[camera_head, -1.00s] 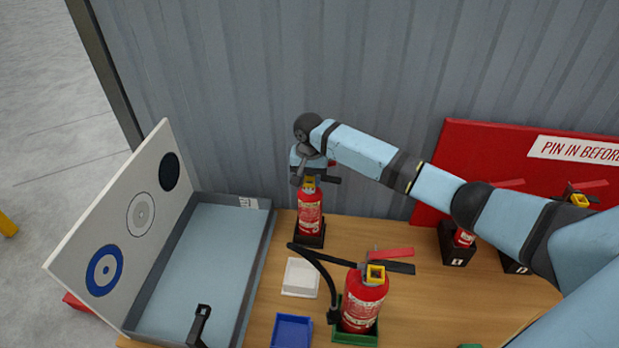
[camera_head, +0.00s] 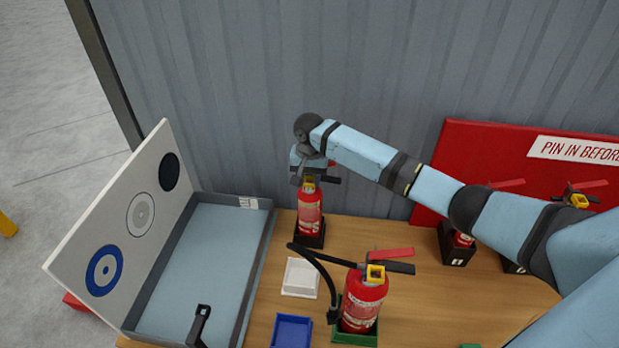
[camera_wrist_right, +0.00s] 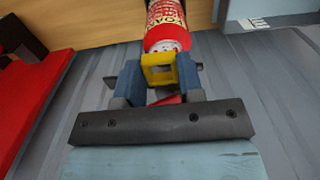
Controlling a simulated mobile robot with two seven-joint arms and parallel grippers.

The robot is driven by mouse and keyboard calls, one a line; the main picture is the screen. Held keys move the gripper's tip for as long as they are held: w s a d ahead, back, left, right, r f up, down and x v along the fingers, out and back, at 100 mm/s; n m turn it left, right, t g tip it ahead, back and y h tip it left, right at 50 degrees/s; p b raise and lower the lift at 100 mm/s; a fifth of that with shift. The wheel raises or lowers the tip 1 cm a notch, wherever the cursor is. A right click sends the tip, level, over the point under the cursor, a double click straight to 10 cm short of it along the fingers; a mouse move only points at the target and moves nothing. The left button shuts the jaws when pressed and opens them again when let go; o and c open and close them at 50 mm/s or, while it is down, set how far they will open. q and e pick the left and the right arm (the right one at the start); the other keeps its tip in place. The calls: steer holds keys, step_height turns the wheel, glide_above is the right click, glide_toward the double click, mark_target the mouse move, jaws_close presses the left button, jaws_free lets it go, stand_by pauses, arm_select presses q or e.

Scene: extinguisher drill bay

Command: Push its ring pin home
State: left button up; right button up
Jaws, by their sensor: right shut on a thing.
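A red extinguisher (camera_head: 311,216) stands upright in a black holder (camera_head: 310,238) at the back of the table. My right gripper (camera_head: 307,176) is at its head, from above. In the right wrist view my right gripper (camera_wrist_right: 160,76) has its fingers on either side of a yellow square ring (camera_wrist_right: 159,71), which looks like the ring pin, and is shut on it. The red body (camera_wrist_right: 166,28) lies just beyond. How deep the pin sits is hidden by the ring and fingers. My left gripper is not in view.
A larger extinguisher (camera_head: 362,305) with a black hose stands in a green holder in front. A white tray (camera_head: 300,278) and a blue tray (camera_head: 291,331) lie beside it. A grey tray (camera_head: 210,262) with a target board (camera_head: 128,222) is left. More extinguishers stand right, before a red sign board (camera_head: 452,160).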

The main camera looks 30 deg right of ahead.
steer(key=o, duration=1.1)
